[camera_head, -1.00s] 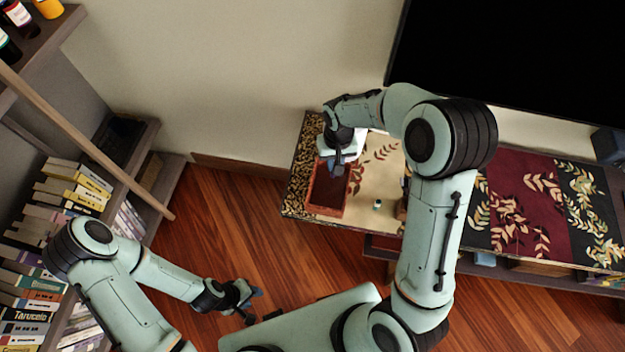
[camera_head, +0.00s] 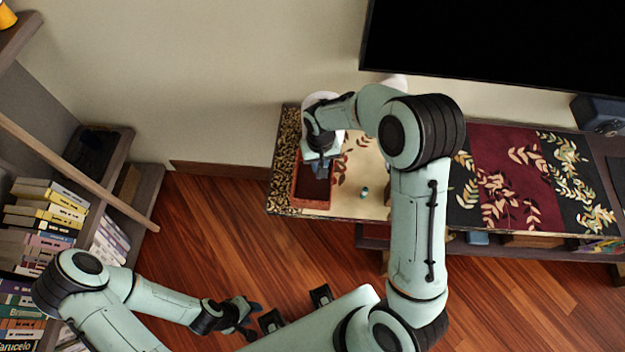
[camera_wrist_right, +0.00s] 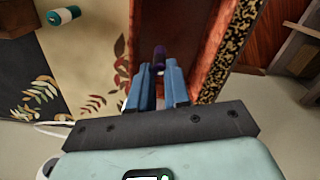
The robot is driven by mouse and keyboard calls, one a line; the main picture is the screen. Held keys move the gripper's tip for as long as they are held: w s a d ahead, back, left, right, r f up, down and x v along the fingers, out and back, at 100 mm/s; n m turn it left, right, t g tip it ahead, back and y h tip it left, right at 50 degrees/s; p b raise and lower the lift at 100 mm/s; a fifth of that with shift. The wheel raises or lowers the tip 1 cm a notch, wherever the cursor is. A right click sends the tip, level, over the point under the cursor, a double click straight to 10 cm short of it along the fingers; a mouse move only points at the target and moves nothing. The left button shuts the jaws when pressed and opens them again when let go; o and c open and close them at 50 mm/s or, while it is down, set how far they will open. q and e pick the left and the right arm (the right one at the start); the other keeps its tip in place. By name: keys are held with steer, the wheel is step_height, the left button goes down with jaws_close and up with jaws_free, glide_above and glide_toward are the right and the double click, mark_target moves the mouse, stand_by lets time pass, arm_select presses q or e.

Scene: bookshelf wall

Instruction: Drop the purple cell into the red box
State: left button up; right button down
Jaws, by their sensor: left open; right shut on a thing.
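The red box (camera_head: 312,204) is an open rectangular tray at the left end of the low cabinet. My right gripper (camera_head: 321,170) is over the box's far part, pointing down. In the right wrist view, its blue fingers (camera_wrist_right: 158,72) are shut on the purple cell (camera_wrist_right: 159,56), which shows at the fingertips above the dark red interior of the box (camera_wrist_right: 196,30). In the head view the gripper hides the cell. My left gripper (camera_head: 245,313) is open and empty at the lower left, over the floor and away from the box.
A small teal-and-white cell (camera_head: 364,192) lies on the patterned runner right of the box; it also shows in the right wrist view (camera_wrist_right: 63,16). A large dark screen (camera_head: 490,50) stands behind the cabinet. A bookshelf (camera_head: 140,205) is at the left. Wooden floor lies between.

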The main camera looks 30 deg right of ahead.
steer(key=c, duration=1)
jaws_free()
step_height(320, 180, up, 14)
steer(key=shift+f+p, duration=0.25)
steer(key=shift+p, duration=0.2)
